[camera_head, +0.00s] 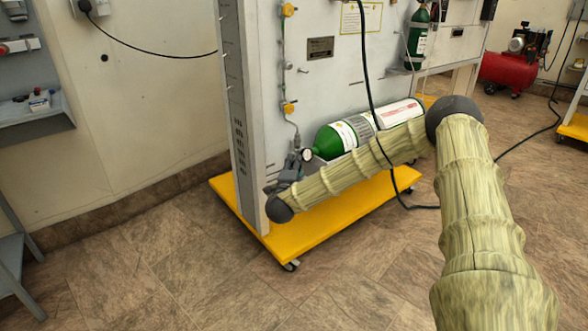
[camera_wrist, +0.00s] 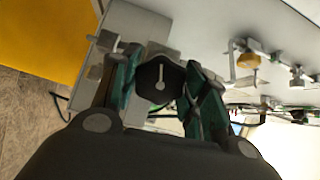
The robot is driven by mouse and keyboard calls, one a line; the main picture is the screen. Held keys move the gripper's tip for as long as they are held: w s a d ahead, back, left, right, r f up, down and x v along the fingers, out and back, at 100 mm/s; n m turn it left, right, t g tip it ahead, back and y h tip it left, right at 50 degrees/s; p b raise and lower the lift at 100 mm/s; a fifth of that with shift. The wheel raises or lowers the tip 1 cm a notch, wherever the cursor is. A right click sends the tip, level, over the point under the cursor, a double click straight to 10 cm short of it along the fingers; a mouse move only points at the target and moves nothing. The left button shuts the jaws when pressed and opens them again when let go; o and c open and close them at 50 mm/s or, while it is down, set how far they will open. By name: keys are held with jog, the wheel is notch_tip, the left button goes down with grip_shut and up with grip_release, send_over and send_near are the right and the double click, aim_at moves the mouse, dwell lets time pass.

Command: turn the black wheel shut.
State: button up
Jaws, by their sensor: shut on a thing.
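The black wheel (camera_wrist: 160,82) shows in the wrist view as a dark knob with a pale pointer mark on its face. The mark runs roughly up and down in the picture. My gripper (camera_wrist: 161,90) is shut on the wheel, with a green-padded finger on each side of it. Behind the wheel is a grey metal fitting (camera_wrist: 158,50) on the panel. In the head view my gripper (camera_head: 285,187) is at the lower left of the trainer panel, near the gauge and regulator, and the wheel is hidden there.
A green and white cylinder (camera_head: 340,137) lies on the trainer behind my arm. The trainer stands on a yellow wheeled base (camera_head: 330,221). A red compressor (camera_head: 507,69) stands at the back right. The tiled floor in front is clear.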

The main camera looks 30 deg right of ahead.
jog(key=m, duration=0.2)
jog(key=m+b, duration=0.2)
jog(key=m, duration=0.1)
jog(key=shift+s+f+m, duration=0.1)
jog(key=shift+f+m, duration=0.2)
jog(key=shift+f, duration=0.05)
jog(key=m+b, duration=0.3)
jog(key=m, duration=0.2)
jog(key=shift+f+m, duration=0.1)
jog(key=shift+m, duration=0.2)
jog(key=m+b, duration=0.5)
jog(key=m, duration=0.1)
jog(key=shift+f, duration=0.1)
jog(key=shift+r+m+b, duration=0.2)
jog(key=shift+m+b, duration=1.7)
jog(key=shift+m, duration=0.2)
jog(key=shift+r, duration=0.1)
jog(key=o, duration=1)
jog(key=shift+o, duration=0.2)
jog(key=shift+r, duration=0.1)
jog(key=shift+a, duration=0.1)
